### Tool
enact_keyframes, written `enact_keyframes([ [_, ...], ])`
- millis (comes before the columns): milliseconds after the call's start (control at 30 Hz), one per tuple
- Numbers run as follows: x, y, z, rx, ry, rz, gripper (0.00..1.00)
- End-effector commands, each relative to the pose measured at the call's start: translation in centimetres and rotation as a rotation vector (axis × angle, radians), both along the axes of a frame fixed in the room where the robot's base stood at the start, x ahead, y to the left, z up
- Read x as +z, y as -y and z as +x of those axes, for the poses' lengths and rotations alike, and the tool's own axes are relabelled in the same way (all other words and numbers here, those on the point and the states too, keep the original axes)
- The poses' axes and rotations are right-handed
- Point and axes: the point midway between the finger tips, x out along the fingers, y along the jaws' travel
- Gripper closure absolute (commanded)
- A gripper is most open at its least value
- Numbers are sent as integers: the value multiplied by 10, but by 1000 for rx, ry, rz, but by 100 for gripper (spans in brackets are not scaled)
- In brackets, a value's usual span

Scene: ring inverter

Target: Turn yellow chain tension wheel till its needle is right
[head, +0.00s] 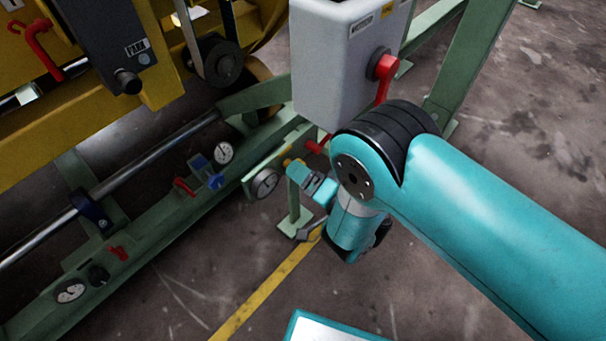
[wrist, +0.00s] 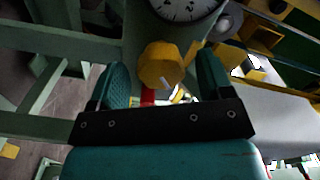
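The yellow chain tension wheel (wrist: 161,64) is a faceted knob in the middle of the wrist view. In the head view only a small yellow part of the wheel (head: 287,162) shows behind my gripper (head: 303,175). In the wrist view my gripper (wrist: 163,76) is open, with one teal finger on each side of the wheel. Gaps show between wheel and fingers. A round white gauge (wrist: 185,8) beside the wheel is cut off by the top edge. The gauge also shows in the head view (head: 265,183), too small to read its needle surely.
A grey box with a red rotary handle (head: 382,75) stands close above my arm. A red part (wrist: 148,96) lies just below the wheel. Another gauge (head: 223,153) and a blue valve (head: 215,181) sit along the green rail to the left. Open floor lies at the right.

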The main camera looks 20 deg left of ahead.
Motion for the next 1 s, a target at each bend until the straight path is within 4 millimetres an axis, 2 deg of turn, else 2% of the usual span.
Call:
enact_keyframes([
  [367, 2, 4, 0, -1, 2, -1, 27],
  [567, 6, 31, -11, -5, -2, -1, 27],
  [667, 5, 56, -21, -5, -4, -3, 27],
  [1000, 10, 81, -34, -2, -1, -2, 27],
])
